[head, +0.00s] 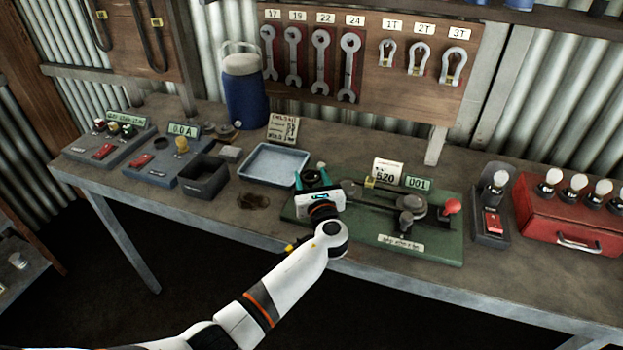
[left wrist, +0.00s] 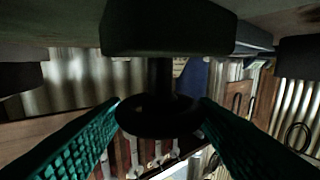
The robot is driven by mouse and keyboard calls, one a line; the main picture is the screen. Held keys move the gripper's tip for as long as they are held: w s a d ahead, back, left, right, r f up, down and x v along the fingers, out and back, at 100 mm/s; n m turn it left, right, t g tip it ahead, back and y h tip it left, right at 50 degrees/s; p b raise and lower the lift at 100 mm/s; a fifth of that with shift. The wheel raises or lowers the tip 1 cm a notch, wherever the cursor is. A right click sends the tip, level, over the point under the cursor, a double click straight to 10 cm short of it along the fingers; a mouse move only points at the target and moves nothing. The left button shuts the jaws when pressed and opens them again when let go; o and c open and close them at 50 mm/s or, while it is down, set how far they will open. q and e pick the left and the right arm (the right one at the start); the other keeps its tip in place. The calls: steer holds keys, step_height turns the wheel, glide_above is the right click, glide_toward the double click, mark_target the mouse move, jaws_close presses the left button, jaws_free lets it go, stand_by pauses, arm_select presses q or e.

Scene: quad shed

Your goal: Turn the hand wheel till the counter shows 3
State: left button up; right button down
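The green-based device (head: 440,240) stands on the bench with a small counter plate (head: 418,184) reading 001. Its dark hand wheel (head: 313,181) sits at the left end, partly hidden by my gripper. My left gripper (head: 311,177) is at the wheel, with a teal finger on either side. In the left wrist view the dark round wheel (left wrist: 158,117) on its short stem lies between the two fingertips (left wrist: 160,104), which appear to meet its rim on both sides. My right gripper is not in view.
A pale blue tray (head: 275,165), a dark open box (head: 204,176) and a blue jug (head: 244,95) are left of the device. Wrenches (head: 321,62) hang behind.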

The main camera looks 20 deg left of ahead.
arm_select(q)
steer(key=o, duration=0.4)
steer(key=shift+c, duration=0.2)
steer(key=b+v, duration=0.1)
steer(key=v, duration=1.1)
